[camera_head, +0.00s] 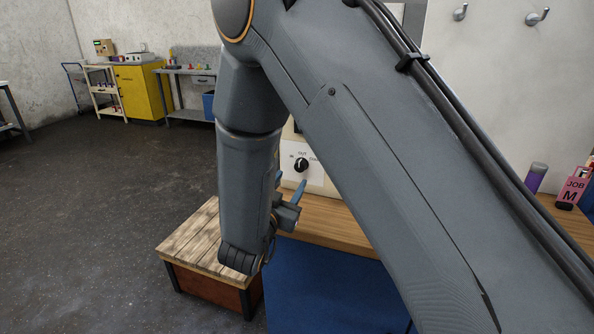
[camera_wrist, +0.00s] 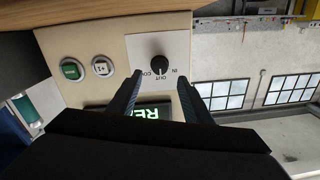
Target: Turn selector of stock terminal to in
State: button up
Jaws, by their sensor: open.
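The stock terminal (camera_head: 288,177) is a cream box with a white plate on the wooden bench, partly hidden behind my arm. Its selector (camera_head: 301,165) is a round black knob with labels IN, OUT and COUNT around it. The selector (camera_wrist: 158,67) also shows in the wrist view, where the picture is turned over. Its pointer is too small to read surely. My gripper (camera_head: 290,184) is open, with blue fingers close to the plate. In the wrist view its fingertips (camera_wrist: 161,82) lie either side of the knob's line, just below it in the picture, apart and empty.
The terminal also has a green button (camera_wrist: 72,69), a white button (camera_wrist: 103,66) and a lit green display (camera_wrist: 150,112). A slatted wooden crate (camera_head: 195,245) stands beside the bench (camera_head: 330,222). A purple cylinder (camera_head: 536,178) and a pink JOB M holder (camera_head: 573,189) are at right.

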aim_at(298, 167)
jog(key=p+x, duration=0.1)
jog(key=x, duration=0.6)
jog(key=shift+w+p, duration=0.2)
jog(key=shift+p, duration=0.2)
jog(key=c, duration=1.1)
jog(key=shift+o, duration=0.2)
jog(key=n+p, duration=0.2)
jog(key=n, duration=0.3)
jog(key=n+p, duration=0.2)
jog(key=n, duration=0.4)
jog(key=shift+n+g, duration=0.3)
jog(key=shift+a, duration=0.1)
